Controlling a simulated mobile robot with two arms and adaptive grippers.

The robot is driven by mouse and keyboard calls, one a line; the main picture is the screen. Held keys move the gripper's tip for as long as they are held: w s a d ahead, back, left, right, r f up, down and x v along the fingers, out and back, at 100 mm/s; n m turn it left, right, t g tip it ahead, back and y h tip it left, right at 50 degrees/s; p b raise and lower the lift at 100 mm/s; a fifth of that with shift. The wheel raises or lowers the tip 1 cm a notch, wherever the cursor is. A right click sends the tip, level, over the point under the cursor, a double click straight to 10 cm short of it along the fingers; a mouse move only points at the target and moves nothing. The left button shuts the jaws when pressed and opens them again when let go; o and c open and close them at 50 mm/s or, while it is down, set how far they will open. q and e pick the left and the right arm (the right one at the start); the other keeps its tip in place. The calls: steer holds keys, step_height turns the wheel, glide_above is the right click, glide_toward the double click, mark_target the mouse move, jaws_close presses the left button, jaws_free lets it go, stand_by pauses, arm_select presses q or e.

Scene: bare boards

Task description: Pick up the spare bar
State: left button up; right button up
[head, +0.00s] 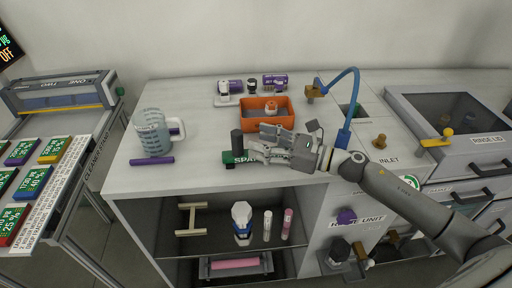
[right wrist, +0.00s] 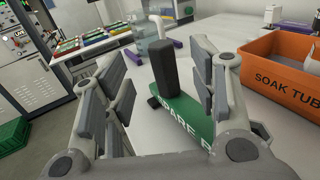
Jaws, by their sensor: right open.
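The spare bar (head: 237,141) is a dark grey upright post near the front edge of the white counter. It stands at a green stand (head: 228,158) lettered "SPARE", partly hidden by my right gripper. My right gripper (head: 258,143) is open, just to the right of the bar, reaching in from the right. In the right wrist view the bar (right wrist: 165,75) stands upright between the spread fingers (right wrist: 158,88), with visible gaps on both sides. The green stand (right wrist: 192,122) runs from its foot toward the camera. My left gripper is not in view.
An orange soak tub (head: 285,120) stands close behind my right gripper. A blue hose (head: 345,110) rises at the right. The counter between jug and tub is clear.

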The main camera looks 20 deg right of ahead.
mark_target(240, 133)
steer(key=shift+w+a, duration=0.35)
steer(key=shift+w, duration=0.05)
steer(key=shift+w+a, duration=0.15)
steer(key=p+x, duration=0.3)
steer(key=x, duration=0.1)
steer(key=shift+w+a+r, duration=0.2)
steer(key=shift+w+a+f, duration=0.1)
steer(key=shift+w+a, duration=0.15)
steer(key=c, duration=1.2)
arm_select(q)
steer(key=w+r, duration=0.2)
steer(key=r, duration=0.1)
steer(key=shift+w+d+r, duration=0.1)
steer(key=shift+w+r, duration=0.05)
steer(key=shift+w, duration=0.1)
